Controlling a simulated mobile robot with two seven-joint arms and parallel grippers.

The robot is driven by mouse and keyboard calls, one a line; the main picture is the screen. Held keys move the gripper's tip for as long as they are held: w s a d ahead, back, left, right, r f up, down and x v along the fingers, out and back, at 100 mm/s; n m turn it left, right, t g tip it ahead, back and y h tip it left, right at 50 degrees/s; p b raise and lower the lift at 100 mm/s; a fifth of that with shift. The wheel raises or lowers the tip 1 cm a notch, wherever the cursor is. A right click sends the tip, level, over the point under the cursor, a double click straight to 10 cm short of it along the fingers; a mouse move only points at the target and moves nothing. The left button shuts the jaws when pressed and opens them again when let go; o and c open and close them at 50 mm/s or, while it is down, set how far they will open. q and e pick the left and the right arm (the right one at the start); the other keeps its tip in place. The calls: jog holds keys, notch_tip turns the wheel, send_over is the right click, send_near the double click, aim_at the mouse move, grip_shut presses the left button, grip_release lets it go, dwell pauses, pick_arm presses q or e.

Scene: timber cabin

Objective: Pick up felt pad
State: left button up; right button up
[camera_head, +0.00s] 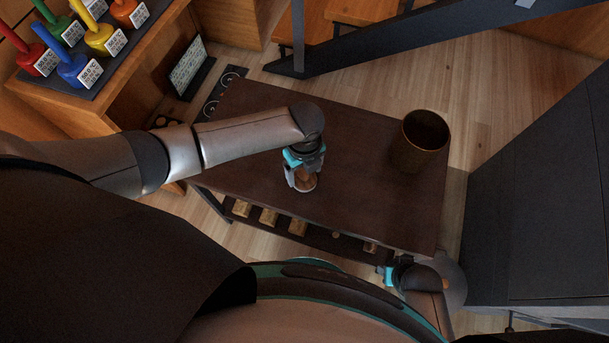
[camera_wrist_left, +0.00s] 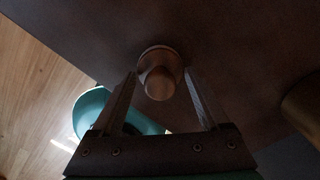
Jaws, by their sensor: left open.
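A small round brown piece with a knob-like top stands on the dark table (camera_head: 350,135); I take it to be the felt pad (camera_head: 306,183). In the left wrist view the pad (camera_wrist_left: 160,80) lies between the two fingers, with a gap on each side. My left gripper (camera_head: 302,180) is open and points down over it in the head view, hiding part of it. In the left wrist view the gripper (camera_wrist_left: 160,75) has its fingers spread around the knob. My right gripper (camera_head: 388,274) is low, by the table's near right edge, its fingers unclear.
A brown pot (camera_head: 423,143) stands at the table's right side. A lower shelf (camera_head: 315,236) holds several light wooden pieces. A wooden cabinet with colourful tagged objects (camera_head: 98,38) is at the upper left. A large dark block (camera_head: 545,200) stands to the right. The table's middle is clear.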

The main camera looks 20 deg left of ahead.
pick_arm(q)
grip_shut()
dwell(0.5)
jog(key=shift+r, duration=0.15)
jog(key=shift+r, duration=0.15)
jog(key=shift+r+p, duration=0.5)
notch_tip(320, 180, up, 6)
jog(key=p, duration=0.3)
jog(key=shift+r, duration=0.15)
jog(key=shift+r+p, duration=0.6)
jog(key=shift+r, duration=0.5)
pick_arm(e)
jog(key=s+d+f, duration=0.5)
jog(key=s+d, duration=0.1)
jog(key=s, duration=0.1)
jog(key=shift+s+f+h, duration=0.15)
jog(key=shift+s+h, duration=0.15)
jog(key=shift+s, duration=0.05)
